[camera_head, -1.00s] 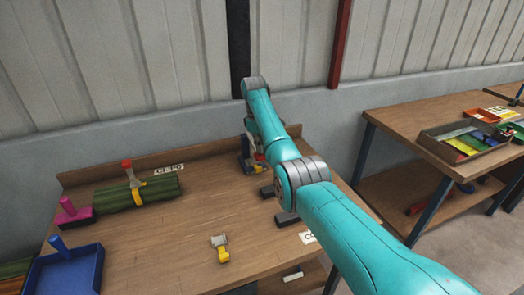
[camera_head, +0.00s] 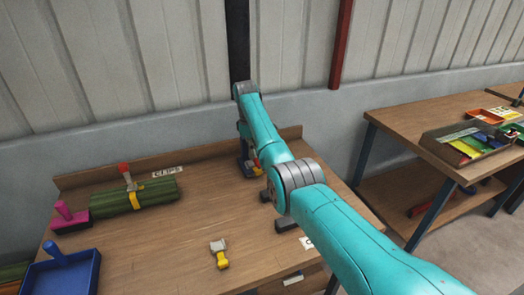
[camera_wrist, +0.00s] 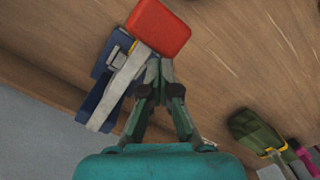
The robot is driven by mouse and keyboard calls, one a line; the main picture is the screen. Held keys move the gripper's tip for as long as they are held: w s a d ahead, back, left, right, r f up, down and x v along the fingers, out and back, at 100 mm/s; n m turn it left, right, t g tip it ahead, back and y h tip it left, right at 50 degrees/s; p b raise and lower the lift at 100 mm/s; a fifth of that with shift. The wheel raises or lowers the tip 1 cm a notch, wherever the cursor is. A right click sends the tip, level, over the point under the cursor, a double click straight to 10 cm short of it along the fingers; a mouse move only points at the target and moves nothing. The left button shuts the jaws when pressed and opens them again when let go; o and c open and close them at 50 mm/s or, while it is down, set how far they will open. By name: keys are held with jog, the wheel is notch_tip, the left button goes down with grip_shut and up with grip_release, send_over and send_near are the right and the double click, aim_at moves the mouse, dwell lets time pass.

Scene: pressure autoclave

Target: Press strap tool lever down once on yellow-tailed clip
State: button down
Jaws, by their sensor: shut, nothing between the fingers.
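A blue tool (camera_wrist: 103,92) with a pale grey bar and a red block-shaped lever end (camera_wrist: 160,27) stands at the back of the bench. In the head view the tool (camera_head: 247,166) is partly hidden by my arm. My gripper (camera_wrist: 158,66) is shut and empty, its fingertips close to the lower edge of the red end; I cannot tell if they touch. A grey clip with a yellow tail (camera_head: 219,253) lies on the bench front. Another yellow strap (camera_head: 135,196) with a red-topped upright piece (camera_head: 125,171) goes around a green bundle (camera_head: 158,194).
The wooden bench (camera_head: 190,225) has a raised back edge and wall behind. Dark blocks (camera_head: 286,225) sit under my arm. A second bench (camera_head: 400,130) is at the right.

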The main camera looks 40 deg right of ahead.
jog(key=shift+r, duration=0.15)
notch_tip(320, 180, up, 12)
jog(key=w, duration=0.1)
jog(key=shift+a, duration=0.3)
dwell(1.2)
